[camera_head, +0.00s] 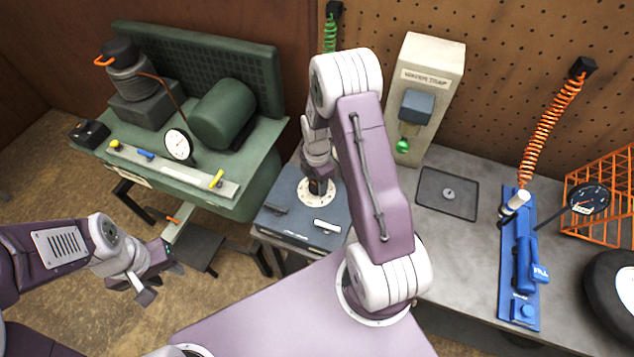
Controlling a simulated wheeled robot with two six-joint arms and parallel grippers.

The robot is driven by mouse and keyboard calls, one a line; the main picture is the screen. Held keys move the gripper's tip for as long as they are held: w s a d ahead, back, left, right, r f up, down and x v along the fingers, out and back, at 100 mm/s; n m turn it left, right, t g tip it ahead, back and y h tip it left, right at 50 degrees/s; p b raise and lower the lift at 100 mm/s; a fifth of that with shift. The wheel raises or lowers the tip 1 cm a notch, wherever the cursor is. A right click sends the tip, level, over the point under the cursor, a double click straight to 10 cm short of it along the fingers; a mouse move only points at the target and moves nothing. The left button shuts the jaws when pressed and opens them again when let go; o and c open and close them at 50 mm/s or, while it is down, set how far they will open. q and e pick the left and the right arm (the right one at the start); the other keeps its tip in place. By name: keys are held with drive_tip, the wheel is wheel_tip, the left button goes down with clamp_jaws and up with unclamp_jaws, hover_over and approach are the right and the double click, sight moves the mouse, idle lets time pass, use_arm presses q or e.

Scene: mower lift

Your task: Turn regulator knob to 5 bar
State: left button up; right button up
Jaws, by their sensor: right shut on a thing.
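The regulator panel is a blue-grey box (290,228) on the left end of the grey bench, with a round pale dial (303,192) on top. My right gripper (318,182) points down at the middle of this dial and is shut on the dark knob there. The gripper and wrist hide most of the knob, so its setting cannot be read. A round white gauge (180,144) stands at the compressor; its reading is too small to tell. My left gripper (160,283) is open and empty over the floor at the lower left, apart from the panel.
The green compressor bench (255,140) stands at the back left. A water trap unit (432,85) stands behind the grey bench. A blue tool board (515,270) with a dark gauge (589,199), a tyre (612,300) and an orange wire basket (605,225) are at the right.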

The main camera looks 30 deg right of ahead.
drive_tip(key=shift+r, duration=0.1)
drive_tip(key=m, duration=0.6)
drive_tip(key=shift+m, duration=0.3)
drive_tip(key=m, duration=1.2)
drive_tip(key=shift+m+p, duration=0.3)
drive_tip(key=shift+p, duration=0.05)
drive_tip(key=m, duration=0.5)
drive_tip(key=shift+w+a+r+m, duration=0.1)
drive_tip(key=shift+w+m, duration=0.05)
drive_tip(key=shift+m, duration=0.15)
drive_tip(key=o, duration=1.3)
drive_tip(key=shift+o, duration=0.2)
